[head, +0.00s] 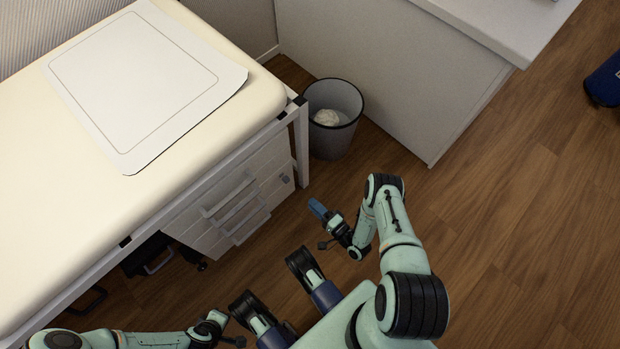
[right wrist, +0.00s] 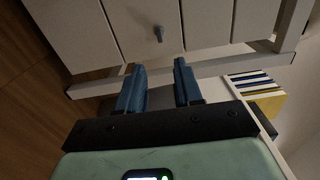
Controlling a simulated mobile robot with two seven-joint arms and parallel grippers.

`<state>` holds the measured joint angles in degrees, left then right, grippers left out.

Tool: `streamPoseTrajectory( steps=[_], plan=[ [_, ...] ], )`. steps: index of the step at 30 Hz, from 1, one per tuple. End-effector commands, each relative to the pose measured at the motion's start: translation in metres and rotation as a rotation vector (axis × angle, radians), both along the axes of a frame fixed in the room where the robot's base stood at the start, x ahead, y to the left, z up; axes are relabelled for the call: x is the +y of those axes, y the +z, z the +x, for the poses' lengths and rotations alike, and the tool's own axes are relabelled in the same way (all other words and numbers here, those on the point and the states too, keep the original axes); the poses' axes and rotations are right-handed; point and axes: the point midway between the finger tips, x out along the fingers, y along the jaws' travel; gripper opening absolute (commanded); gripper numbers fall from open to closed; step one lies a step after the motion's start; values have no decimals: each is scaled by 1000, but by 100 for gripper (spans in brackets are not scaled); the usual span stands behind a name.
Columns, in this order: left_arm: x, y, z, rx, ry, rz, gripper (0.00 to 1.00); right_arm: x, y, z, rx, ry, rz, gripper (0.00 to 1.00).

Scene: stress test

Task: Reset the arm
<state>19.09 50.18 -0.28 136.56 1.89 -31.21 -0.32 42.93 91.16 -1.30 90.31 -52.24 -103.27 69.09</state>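My right arm reaches in at the centre right of the head view. Its gripper (head: 318,210) has blue fingers and is over the wooden floor, in front of the drawers under the bed. In the right wrist view the two blue fingers of this gripper (right wrist: 158,84) stand apart with nothing between them. A pale cabinet front with a small knob lies beyond them. My left arm lies low at the bottom left of the head view. Its gripper (head: 217,320) is small there, and its fingers cannot be made out.
A cream padded bed (head: 35,210) with a white sheet (head: 140,80) fills the left. A drawer unit (head: 235,205) is beneath it. A grey bin (head: 335,140) holding crumpled paper stands near a white counter (head: 400,85). A blue object (head: 606,82) is at far right.

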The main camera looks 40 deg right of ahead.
Motion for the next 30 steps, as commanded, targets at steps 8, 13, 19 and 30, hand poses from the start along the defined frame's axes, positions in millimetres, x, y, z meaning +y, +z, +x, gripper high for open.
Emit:
streamPoseTrajectory(
  steps=[8, 13, 19, 30],
  plan=[
    [0, 0, 1, -2, 0, 1, 0, 0, 0, -1, 1, 0, 0, 35],
    [0, 0, 0, -1, 0, 0, 0, 0, 0, -1, 1, 0, 0, 35],
    [0, 0, 0, -1, 0, 0, 0, 1, -1, 4, 31, 1, -34, 35],
    [0, 0, 0, -1, 0, 0, 0, 34, -4, 3, 729, 282, -650, 35]
  ],
)
